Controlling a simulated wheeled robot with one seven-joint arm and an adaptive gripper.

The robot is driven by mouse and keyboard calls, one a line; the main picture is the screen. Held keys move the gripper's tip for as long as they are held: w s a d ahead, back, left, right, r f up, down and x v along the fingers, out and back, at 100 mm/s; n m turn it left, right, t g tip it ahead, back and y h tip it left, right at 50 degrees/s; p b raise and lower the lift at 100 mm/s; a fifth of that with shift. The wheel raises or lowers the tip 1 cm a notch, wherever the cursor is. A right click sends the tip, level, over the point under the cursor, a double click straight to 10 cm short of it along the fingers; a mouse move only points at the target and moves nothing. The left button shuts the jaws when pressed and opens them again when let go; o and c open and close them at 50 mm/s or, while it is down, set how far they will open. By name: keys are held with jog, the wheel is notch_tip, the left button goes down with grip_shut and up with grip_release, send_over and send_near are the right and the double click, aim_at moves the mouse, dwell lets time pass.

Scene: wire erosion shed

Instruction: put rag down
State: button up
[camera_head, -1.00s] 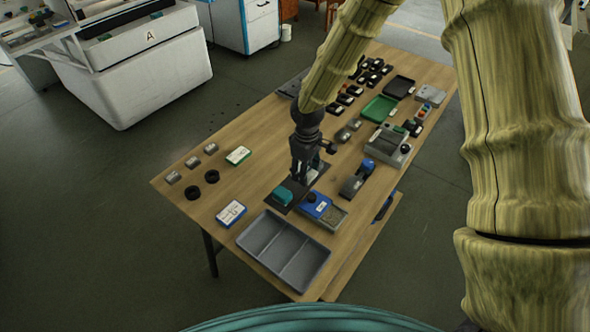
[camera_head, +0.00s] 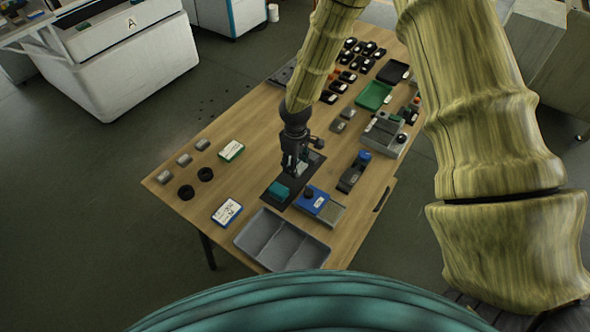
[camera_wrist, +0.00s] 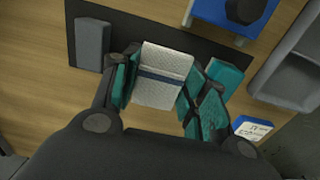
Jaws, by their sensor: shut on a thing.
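A folded white rag (camera_wrist: 163,75) with a dark blue stripe sits between the teal finger pads of my gripper (camera_wrist: 160,88) in the wrist view. My gripper is shut on it, over a dark mat (camera_wrist: 125,30). I cannot tell whether the rag touches the mat. In the head view my gripper (camera_head: 293,170) points down over the table, and the rag is hard to make out there. A teal block (camera_head: 278,190) lies on the mat near the fingers; it also shows in the wrist view (camera_wrist: 224,74). A grey block (camera_wrist: 92,45) lies on the mat's other side.
A blue box (camera_head: 312,198) stands close beside the mat. A grey compartment tray (camera_head: 262,246) lies at the near table edge, with a blue-and-white box (camera_head: 227,212) left of it.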

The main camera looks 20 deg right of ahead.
jog(key=shift+f+p, duration=0.6)
jog(key=shift+f, duration=1.45)
jog(key=shift+f, duration=0.15)
jog(key=o, duration=1.1)
jog(key=shift+o, duration=0.2)
jog(key=shift+r, duration=0.25)
jog(key=shift+r+b, duration=1.85)
jog(key=shift+r, duration=4.05)
jog(key=shift+r, duration=0.1)
